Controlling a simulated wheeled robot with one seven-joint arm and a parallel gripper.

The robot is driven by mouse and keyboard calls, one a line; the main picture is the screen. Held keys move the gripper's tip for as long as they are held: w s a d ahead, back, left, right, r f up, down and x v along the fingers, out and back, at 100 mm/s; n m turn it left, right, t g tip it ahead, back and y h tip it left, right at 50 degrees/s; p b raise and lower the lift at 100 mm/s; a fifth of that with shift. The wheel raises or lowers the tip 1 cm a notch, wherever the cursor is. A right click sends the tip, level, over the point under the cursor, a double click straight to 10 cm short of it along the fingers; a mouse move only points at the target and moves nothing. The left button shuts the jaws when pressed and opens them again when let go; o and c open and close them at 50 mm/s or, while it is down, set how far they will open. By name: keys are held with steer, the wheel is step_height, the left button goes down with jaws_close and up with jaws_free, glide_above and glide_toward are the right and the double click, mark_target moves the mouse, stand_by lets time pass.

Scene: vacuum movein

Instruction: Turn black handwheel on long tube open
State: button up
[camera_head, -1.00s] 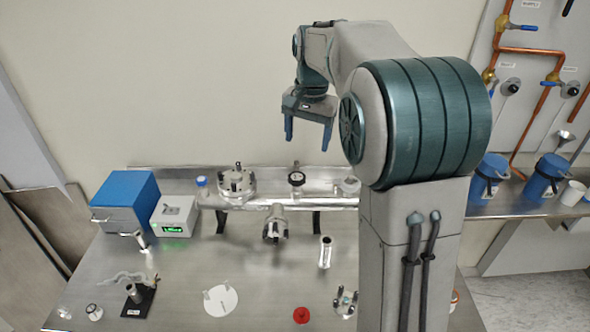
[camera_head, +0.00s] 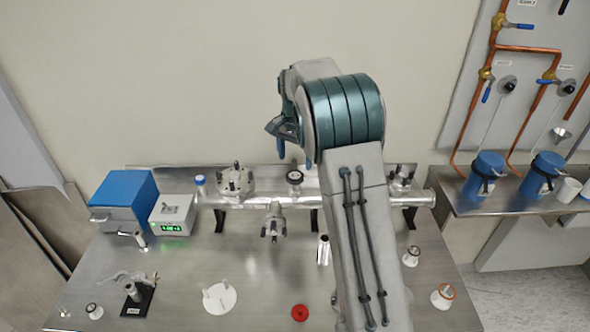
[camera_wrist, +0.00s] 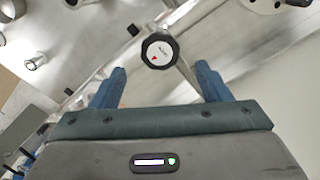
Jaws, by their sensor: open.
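The long metal tube (camera_head: 262,202) runs left to right along the back of the steel bench. The black handwheel (camera_head: 294,177) stands on top of it near the middle. In the wrist view the handwheel (camera_wrist: 150,42) is a round black knob with a white face and a red mark. My gripper (camera_head: 295,157) is above the handwheel, partly hidden by my arm. In the wrist view my gripper (camera_wrist: 160,70) is open, its blue fingers spread to either side below the handwheel in the picture. Nothing is between the fingers; they appear apart from the wheel.
A round flange with bolts (camera_head: 236,182) and a blue-capped port (camera_head: 200,181) stand on the tube left of the handwheel. A blue box (camera_head: 124,203) and a grey display unit (camera_head: 172,215) are further left. A hanging valve (camera_head: 273,222) is below. A red part (camera_head: 300,312) lies in front.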

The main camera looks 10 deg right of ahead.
mark_target(295, 175)
step_height(295, 175, down, 6)
steer(key=shift+r+p, duration=0.15)
steer(key=shift+p, duration=0.25)
steer(key=c, duration=1)
